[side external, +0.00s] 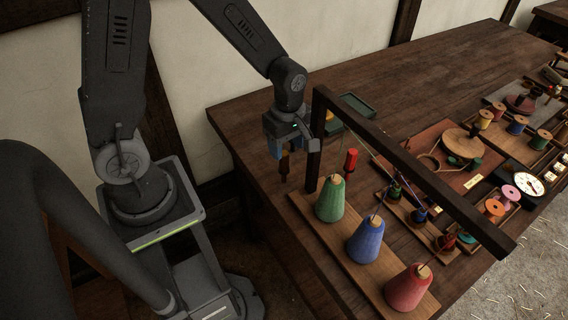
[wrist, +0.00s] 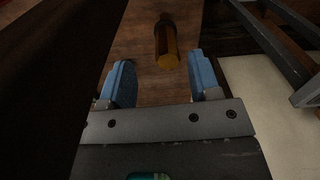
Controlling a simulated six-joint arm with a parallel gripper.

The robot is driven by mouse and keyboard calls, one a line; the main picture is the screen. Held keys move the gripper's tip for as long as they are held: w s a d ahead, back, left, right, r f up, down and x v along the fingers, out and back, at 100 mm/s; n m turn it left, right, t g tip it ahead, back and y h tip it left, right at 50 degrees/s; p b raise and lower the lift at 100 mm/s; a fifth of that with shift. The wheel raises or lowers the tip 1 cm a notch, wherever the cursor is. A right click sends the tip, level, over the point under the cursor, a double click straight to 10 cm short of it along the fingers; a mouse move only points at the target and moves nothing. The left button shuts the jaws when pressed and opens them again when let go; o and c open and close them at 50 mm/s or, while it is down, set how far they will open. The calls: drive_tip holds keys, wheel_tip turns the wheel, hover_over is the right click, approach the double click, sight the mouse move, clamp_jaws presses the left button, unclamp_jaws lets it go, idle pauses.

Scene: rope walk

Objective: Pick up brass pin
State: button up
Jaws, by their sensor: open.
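A brass-brown cylinder, which looks like the brass pin (wrist: 167,46), stands on the wooden table just ahead of my gripper (wrist: 159,72) in the wrist view. It lies between the lines of the two blue fingers, beyond their tips, with clear space on both sides. My gripper is open and empty. In the side view my gripper (side external: 275,148) hangs over the table's left end, and the pin (side external: 284,166) shows upright just beside and below the fingers. Its upper part is partly hidden by my gripper there.
A dark wooden frame (side external: 322,145) rises close to the right of my gripper. Green (side external: 331,199), blue (side external: 366,240) and red (side external: 408,288) cones stand on a board. A red-handled piece (side external: 351,160) and a green tray (side external: 356,106) are near. The table's left corner is bare.

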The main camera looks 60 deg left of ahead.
sight(283, 162)
drive_tip(key=f, duration=0.2)
drive_tip(key=s+f, duration=0.1)
drive_tip(key=f, duration=0.1)
drive_tip(key=shift+f, duration=0.85)
drive_tip(key=shift+c, duration=0.4)
clamp_jaws()
